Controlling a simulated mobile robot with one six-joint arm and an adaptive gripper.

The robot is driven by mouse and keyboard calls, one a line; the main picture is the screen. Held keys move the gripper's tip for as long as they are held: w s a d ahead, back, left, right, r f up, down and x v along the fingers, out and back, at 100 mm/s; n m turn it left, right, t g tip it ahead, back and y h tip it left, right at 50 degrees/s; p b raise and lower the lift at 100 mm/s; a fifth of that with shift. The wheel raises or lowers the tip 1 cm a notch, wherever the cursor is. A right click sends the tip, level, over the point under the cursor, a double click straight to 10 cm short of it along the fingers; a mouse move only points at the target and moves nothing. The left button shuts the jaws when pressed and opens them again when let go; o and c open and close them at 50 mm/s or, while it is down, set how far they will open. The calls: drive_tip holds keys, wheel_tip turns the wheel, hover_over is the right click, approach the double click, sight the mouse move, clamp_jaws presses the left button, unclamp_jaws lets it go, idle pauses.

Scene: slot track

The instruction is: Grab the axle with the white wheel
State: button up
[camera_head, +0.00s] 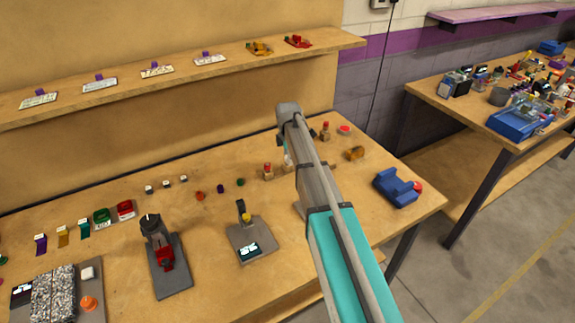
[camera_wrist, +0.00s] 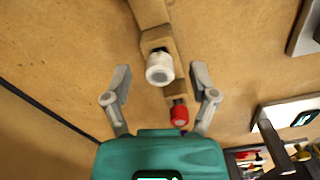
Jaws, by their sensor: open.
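The white wheel (camera_wrist: 160,68) shows in the wrist view, seated on a light wooden block (camera_wrist: 155,38). Its axle is mostly hidden behind the wheel. A red wheel (camera_wrist: 179,114) sits on a neighbouring wooden block, nearer my gripper's body. My gripper (camera_wrist: 160,76) is open, with one finger on each side of the white wheel and visible gaps between. Whether the wheel lies at fingertip depth I cannot tell. In the head view my gripper (camera_head: 287,156) is over the workbench, and the white wheel cannot be made out there.
In the head view, a red-topped wooden block (camera_head: 267,172) stands left of my gripper and another (camera_head: 325,131) to its right. A blue holder (camera_head: 397,188) lies near the right edge. A shelf (camera_head: 225,72) runs along the back. The bench surface (camera_head: 200,220) has free patches.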

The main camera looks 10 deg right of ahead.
drive_tip(key=shift+f+b, duration=0.5)
drive_tip(key=shift+f, duration=0.25)
clamp_jaws()
idle(0.4)
